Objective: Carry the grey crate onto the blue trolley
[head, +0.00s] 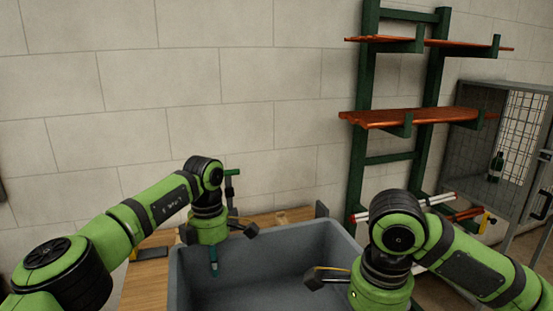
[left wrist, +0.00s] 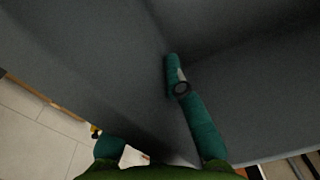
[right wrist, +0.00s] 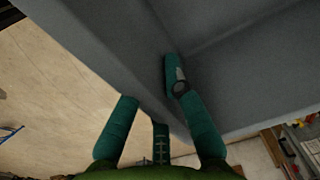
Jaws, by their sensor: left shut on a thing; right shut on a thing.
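The grey crate (head: 265,268) is at the bottom middle of the head view, open side up; its inside looks empty where it shows. My left gripper (head: 213,262) is shut on its left wall, with one teal finger inside the crate and another outside, as the left wrist view shows. My right gripper (head: 366,294) is at the crate's right side; in the right wrist view it is shut on a crate wall (right wrist: 120,55), one finger inside. I cannot tell whether the crate's base touches anything.
A wooden worktop (head: 143,284) lies left of and behind the crate, with a dark and yellow item (head: 150,254) on it. A green rack with orange shelves (head: 420,116) stands against the wall. A grey mesh cabinet (head: 490,150) with a bottle is at right.

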